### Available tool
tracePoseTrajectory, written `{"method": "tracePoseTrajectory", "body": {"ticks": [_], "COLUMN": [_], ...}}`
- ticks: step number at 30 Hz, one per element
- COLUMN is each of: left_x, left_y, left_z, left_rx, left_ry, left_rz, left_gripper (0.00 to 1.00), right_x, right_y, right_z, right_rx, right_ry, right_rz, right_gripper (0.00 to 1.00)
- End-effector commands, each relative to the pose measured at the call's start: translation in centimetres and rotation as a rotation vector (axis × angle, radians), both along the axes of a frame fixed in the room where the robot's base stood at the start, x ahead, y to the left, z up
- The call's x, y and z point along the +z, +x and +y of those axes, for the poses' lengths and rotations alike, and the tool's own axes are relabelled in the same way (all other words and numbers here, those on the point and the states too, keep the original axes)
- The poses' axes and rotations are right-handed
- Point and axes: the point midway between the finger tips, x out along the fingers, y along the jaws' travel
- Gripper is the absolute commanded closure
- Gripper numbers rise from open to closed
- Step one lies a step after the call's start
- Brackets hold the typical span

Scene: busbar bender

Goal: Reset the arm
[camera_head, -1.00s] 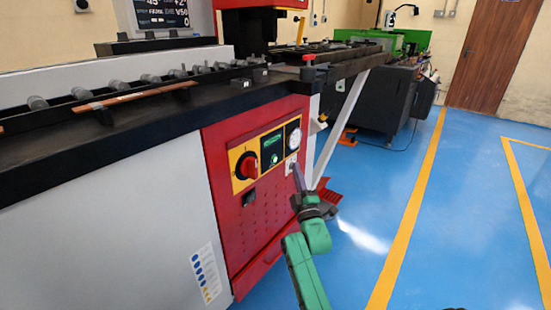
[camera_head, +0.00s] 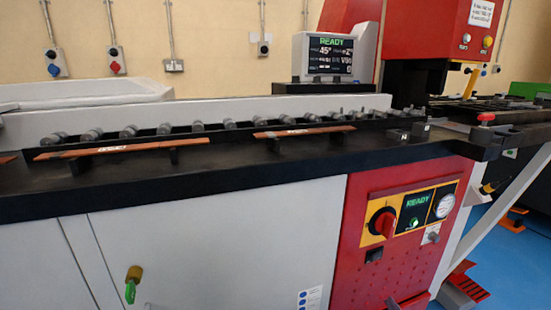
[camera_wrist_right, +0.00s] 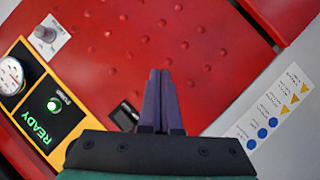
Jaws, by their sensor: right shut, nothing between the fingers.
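My right gripper (camera_wrist_right: 160,78) is shut and empty in the right wrist view. Its two purple-grey fingers lie together in front of the machine's red panel (camera_wrist_right: 220,50). The lit READY display (camera_wrist_right: 39,125) and the round gauge (camera_wrist_right: 11,76) are to the left of the fingers in that view. In the head view, the red panel (camera_head: 335,285) carries a red rotary knob (camera_head: 384,223), a green READY display (camera_head: 414,205) and a gauge (camera_head: 445,206). Neither gripper can be made out in the head view.
A black bench top (camera_head: 250,170) runs across the head view, with copper bars (camera_head: 122,147) and rollers (camera_head: 197,126) on it. A screen (camera_head: 330,56) reading READY stands behind. A green-handled brass fitting (camera_head: 133,284) is on the white cabinet front. Blue floor (camera_head: 490,235) shows at right.

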Motion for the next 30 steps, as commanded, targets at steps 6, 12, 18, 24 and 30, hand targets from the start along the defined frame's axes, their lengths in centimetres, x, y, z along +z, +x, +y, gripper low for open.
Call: {"method": "tracePoseTrajectory", "body": {"ticks": [6,12,18,24,30], "left_x": [-1.8,-2.8,-3.4,-4.2,-5.2], "left_y": [-0.5,-1.0,-1.3,-2.1,-4.8], "left_z": [1.1,1.7,2.3,2.7,3.7], "left_rx": [0.018,0.028,0.037,0.037,0.034], "left_ry": [0.033,0.053,0.068,0.082,0.100], "left_rz": [0.056,0.089,0.117,0.130,0.140], "left_gripper": [0.50,0.50,0.50,0.50,0.50], "right_x": [-9.2,-12.6,-13.5,-14.3,-15.4], "right_y": [-9.8,-17.9,-25.3,-25.6,-28.3], "right_z": [6.9,10.3,12.7,12.0,11.0], "right_rx": [-0.073,-0.199,-0.343,-0.351,-0.358], "right_ry": [0.325,0.458,0.520,0.504,0.484], "right_rz": [0.488,0.789,1.032,1.028,1.035], "right_gripper": [1.00,1.00,1.00,1.00,1.00]}}
